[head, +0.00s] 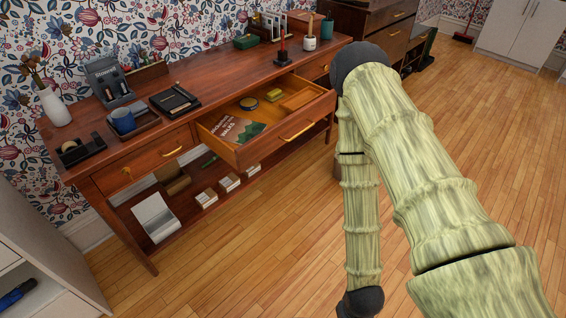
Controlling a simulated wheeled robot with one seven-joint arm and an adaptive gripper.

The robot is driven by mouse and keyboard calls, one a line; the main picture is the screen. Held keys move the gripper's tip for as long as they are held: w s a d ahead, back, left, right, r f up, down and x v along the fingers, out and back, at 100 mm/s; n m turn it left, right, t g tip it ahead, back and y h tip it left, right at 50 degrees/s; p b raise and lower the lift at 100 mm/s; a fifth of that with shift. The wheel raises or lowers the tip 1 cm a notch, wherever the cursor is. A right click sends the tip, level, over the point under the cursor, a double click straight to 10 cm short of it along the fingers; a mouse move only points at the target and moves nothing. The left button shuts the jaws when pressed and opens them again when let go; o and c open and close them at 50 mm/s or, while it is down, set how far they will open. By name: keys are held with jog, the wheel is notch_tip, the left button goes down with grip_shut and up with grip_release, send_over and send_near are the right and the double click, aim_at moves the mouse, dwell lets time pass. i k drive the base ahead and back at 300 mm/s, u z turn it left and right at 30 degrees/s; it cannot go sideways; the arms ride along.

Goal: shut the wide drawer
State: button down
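The wide drawer (284,137) in the middle of the reddish-brown wooden desk is pulled open toward the room. Its front has a brass bar handle (297,132). Inside lie a dark green book (238,130), a round dark tin (249,103), a yellow item (273,95) and a wooden tray or block (299,99). My arm, with a pale green bamboo look, fills the right of the head view. It passes just right of the drawer's front corner. My gripper does not show, so its state and any contact with the drawer are hidden.
A lower shelf holds papers (156,217) and small boxes (206,198). A dark cabinet (385,40) stands behind right. Wooden floor (240,250) in front is clear.

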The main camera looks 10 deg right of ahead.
aim_at(283, 126)
jog(key=k, duration=0.95)
jog(key=z, duration=0.9)
jog(key=i, duration=0.65)
jog(key=z, duration=0.75)
jog(key=i, duration=0.7)
jog(key=u, duration=0.8)
jog(key=i, duration=0.7)
jog(key=u, duration=0.85)
